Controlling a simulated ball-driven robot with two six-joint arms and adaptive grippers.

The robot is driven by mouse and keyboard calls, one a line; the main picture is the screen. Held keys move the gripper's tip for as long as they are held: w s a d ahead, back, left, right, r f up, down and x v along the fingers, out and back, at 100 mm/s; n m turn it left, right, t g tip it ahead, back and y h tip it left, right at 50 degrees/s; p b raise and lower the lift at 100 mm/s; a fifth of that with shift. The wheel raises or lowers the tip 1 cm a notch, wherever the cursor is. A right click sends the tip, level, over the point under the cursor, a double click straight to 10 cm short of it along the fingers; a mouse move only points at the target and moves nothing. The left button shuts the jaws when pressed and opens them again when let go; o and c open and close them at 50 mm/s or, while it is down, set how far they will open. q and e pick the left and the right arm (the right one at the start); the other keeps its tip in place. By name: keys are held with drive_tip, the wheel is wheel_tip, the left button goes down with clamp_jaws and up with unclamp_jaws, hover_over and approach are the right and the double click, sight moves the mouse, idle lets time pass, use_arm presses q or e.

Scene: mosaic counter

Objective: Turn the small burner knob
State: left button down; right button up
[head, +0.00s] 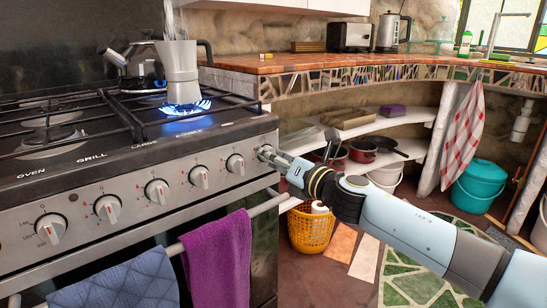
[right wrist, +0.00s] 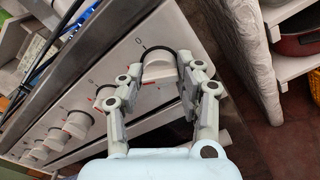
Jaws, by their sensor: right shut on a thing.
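The stove's front panel (head: 130,200) carries a row of white knobs. My right gripper (head: 268,154) reaches in from the right to the rightmost knob and hides most of it in the head view. In the right wrist view this knob (right wrist: 158,68) sits between the two fingers of my right gripper (right wrist: 162,82), which is shut on it. A blue flame (head: 185,107) burns under a steaming moka pot (head: 178,68) on the hob. My left gripper is not in view.
More knobs (head: 234,164) stand left along the panel. A purple towel (head: 217,262) and a blue towel (head: 120,284) hang from the oven handle below. A yellow basket (head: 308,232) stands on the floor beneath my right arm. Shelves with pans (head: 376,158) lie behind.

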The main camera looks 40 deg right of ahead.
drive_tip(key=shift+m, duration=0.9)
drive_tip(key=m, duration=0.2)
drive_tip(key=shift+m, duration=0.4)
drive_tip(key=m+p, duration=0.1)
drive_tip(key=m, duration=0.1)
drive_tip(key=shift+r+m, duration=0.1)
drive_tip(key=shift+m, duration=0.3)
drive_tip(key=shift+m+p, duration=0.3)
drive_tip(key=shift+m, duration=0.9)
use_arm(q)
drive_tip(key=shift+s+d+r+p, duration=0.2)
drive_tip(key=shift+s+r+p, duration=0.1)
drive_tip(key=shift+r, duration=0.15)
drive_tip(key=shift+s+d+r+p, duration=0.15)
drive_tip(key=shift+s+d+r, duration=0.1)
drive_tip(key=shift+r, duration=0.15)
use_arm(e)
drive_tip(key=shift+m, duration=1.5)
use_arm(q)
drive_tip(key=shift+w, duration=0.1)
use_arm(e)
drive_tip(key=o, duration=1.1)
drive_tip(key=shift+o, duration=0.2)
